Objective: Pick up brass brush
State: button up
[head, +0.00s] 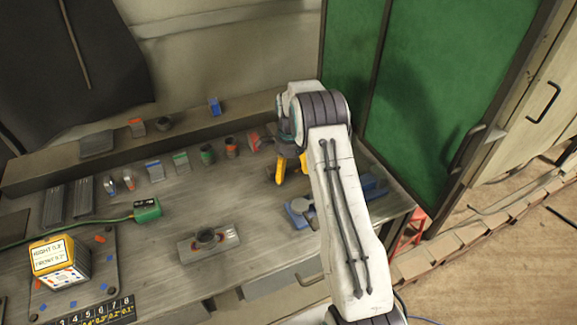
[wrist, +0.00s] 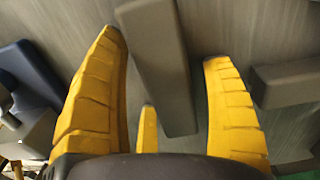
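My gripper (head: 291,169) hangs over the right part of the workbench, yellow fingers pointing down. In the wrist view my gripper (wrist: 165,50) is open, with its fingers spread. A long grey bar (wrist: 158,75) lies between the fingers, and I see no finger closed on it. No brass colour or bristles show, so I cannot tell whether this bar is the brass brush. In the head view my arm and gripper hide the bench just beneath them.
A second grey block (wrist: 285,82) lies right of the fingers. A blue vise-like tool (head: 298,213) stands near the bench's front right. Several small cups and blocks line the back, including a green cup (head: 207,154).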

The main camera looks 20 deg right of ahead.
jog(key=c, duration=1.2)
jog(key=shift+r, duration=0.1)
